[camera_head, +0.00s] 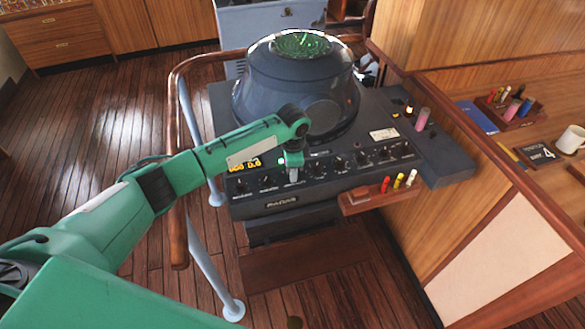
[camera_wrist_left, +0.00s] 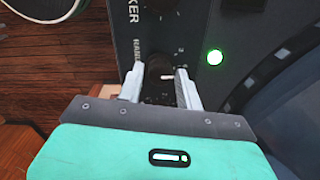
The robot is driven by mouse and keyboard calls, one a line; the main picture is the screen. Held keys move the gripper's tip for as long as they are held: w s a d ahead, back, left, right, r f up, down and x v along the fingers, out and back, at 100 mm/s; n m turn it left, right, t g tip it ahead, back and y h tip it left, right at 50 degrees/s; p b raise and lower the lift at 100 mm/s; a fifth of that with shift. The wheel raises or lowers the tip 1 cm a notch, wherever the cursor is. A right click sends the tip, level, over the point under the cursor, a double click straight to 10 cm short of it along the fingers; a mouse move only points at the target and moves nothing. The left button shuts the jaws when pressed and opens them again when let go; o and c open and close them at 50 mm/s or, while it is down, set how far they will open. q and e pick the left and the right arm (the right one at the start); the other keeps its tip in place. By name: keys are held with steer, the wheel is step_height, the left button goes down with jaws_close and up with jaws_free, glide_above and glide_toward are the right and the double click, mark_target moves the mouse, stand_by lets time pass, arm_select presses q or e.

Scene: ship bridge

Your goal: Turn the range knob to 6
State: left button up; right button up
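The grey radar console (camera_head: 330,180) has a row of dark knobs along its front panel. My left gripper (camera_head: 293,175) points down over the left part of that row and hides the knob there. In the left wrist view its two pale fingers (camera_wrist_left: 160,72) stand apart, one on each side of a dark knob (camera_wrist_left: 157,82). A partly covered label beginning "RAN" is beside this knob. A small white mark shows on the knob. I cannot tell whether the fingers touch it or which number it points to. My right gripper is not in view.
A lit green lamp (camera_wrist_left: 215,57) is near the knob. The round radar hood (camera_head: 298,85) rises behind the panel. A small wooden rack with markers (camera_head: 382,198) juts from the front right. A wooden rail (camera_head: 178,150) runs along the left side.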

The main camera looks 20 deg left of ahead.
arm_select(q)
steer(key=shift+o, duration=0.9)
steer(key=shift+r, duration=0.2)
step_height(320, 180, up, 13)
steer(key=b, duration=0.4)
steer(key=shift+s+d+r+b, duration=0.15)
steer(key=shift+s+r+b, duration=0.05)
steer(key=shift+s+b, duration=0.15)
steer(key=shift+f, duration=0.1)
